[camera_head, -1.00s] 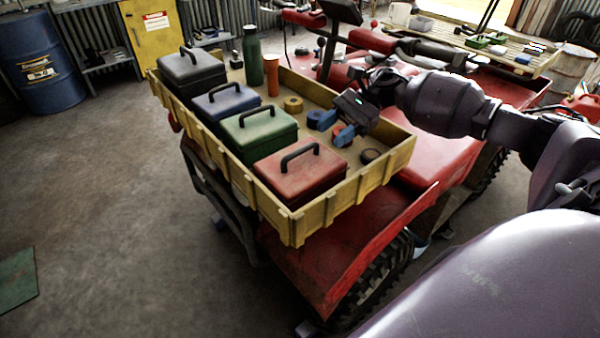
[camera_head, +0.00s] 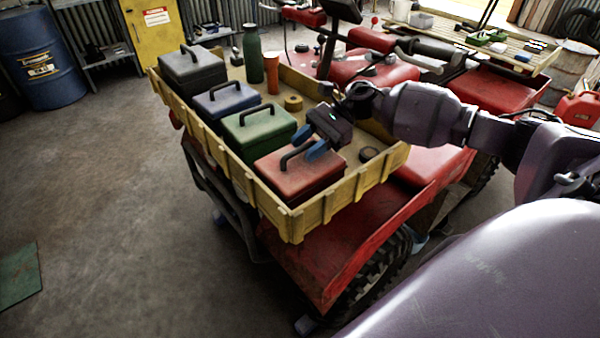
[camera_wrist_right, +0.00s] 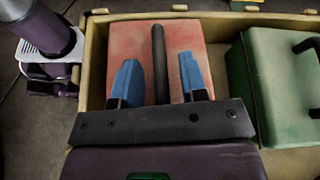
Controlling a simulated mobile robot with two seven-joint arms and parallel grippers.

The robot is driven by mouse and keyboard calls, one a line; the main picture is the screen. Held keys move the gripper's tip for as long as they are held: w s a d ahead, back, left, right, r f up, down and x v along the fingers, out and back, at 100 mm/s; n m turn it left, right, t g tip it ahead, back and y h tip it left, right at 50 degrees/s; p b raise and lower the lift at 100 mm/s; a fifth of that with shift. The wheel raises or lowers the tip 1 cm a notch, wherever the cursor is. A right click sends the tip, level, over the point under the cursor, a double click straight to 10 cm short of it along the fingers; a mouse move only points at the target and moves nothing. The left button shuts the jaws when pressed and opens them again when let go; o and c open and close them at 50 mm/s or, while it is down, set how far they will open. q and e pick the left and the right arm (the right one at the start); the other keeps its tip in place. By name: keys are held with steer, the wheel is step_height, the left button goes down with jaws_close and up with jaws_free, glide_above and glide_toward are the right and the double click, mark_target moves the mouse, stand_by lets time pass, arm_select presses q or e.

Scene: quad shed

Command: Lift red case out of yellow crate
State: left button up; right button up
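The red case (camera_head: 300,176) sits in the near end of the yellow crate (camera_head: 325,207), with its dark handle upright on the lid. It also shows in the right wrist view (camera_wrist_right: 190,38), under my fingers. My right gripper (camera_head: 312,146) is above the case's handle. In the right wrist view the blue fingers (camera_wrist_right: 158,82) are apart, one on each side of the black handle (camera_wrist_right: 159,60), with gaps between. Whether they are down at handle height is hard to tell. My left gripper is not in view.
A green case (camera_head: 260,128), a blue case (camera_head: 226,102) and a black case (camera_head: 193,70) stand in a row beside it. A green bottle (camera_head: 253,55), an orange cup (camera_head: 272,78) and tape rolls (camera_head: 293,103) are also in the crate. The crate rests on a red quad (camera_head: 345,235).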

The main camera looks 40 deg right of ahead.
jaws_close()
stand_by(1.2)
